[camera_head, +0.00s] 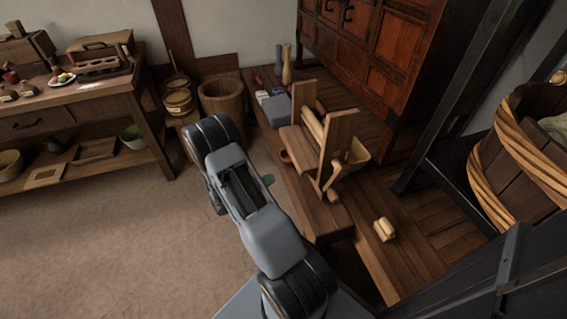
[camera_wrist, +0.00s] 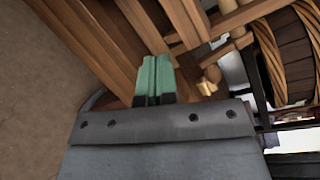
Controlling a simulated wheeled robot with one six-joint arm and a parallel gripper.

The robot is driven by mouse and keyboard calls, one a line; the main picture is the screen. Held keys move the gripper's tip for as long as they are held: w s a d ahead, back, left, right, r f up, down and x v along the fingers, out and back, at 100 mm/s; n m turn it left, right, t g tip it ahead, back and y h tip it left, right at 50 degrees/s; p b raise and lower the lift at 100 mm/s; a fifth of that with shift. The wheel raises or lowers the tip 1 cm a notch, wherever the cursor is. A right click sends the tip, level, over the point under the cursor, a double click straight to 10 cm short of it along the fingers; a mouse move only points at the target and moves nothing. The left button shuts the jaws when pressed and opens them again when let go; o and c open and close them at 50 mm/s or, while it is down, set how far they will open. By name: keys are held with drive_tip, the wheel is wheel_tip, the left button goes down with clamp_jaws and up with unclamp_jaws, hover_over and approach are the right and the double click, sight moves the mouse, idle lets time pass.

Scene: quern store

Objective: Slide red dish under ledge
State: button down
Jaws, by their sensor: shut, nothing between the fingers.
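The small red dish (camera_head: 286,157) sits on the wooden platform (camera_head: 262,148), at the left foot of a wooden frame device (camera_head: 330,135). A slanted board of that device overhangs just behind and right of the dish; I cannot tell for certain which part is the ledge. My gripper (camera_head: 268,180) is mostly hidden by my arm, with a green fingertip showing just below and left of the dish. In the wrist view the green fingers of my gripper (camera_wrist: 153,78) are together and empty, pointing at wooden boards. The dish does not show there.
A pale wooden piece (camera_head: 384,229) lies on the lower planks at right. A grey block (camera_head: 275,110) and vases (camera_head: 287,65) stand behind the device. A large banded tub (camera_head: 520,150) is at right. Open floor (camera_head: 100,240) lies at left.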

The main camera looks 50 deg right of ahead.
wheel_tip(320, 180, down, 6)
drive_tip(key=w+d+n+t+h, duration=0.15)
drive_tip(key=n+t, duration=0.25)
drive_tip(key=n, duration=0.4)
drive_tip(key=b, duration=0.1)
approach(285, 160)
drive_tip(key=s+d, duration=0.4)
drive_tip(key=w+d, duration=0.1)
drive_tip(key=w+d+b, duration=0.1)
drive_tip(key=shift+d+f+n, duration=0.3)
drive_tip(key=shift+d, duration=0.05)
drive_tip(key=shift+w+d+r+b, duration=0.1)
drive_tip(key=shift+w+d+b, duration=0.25)
drive_tip(key=shift+w+d, duration=0.15)
drive_tip(key=shift+w+d+b, duration=0.55)
drive_tip(key=shift+w+d, duration=0.15)
drive_tip(key=shift+w, duration=0.25)
drive_tip(key=shift+s, duration=0.1)
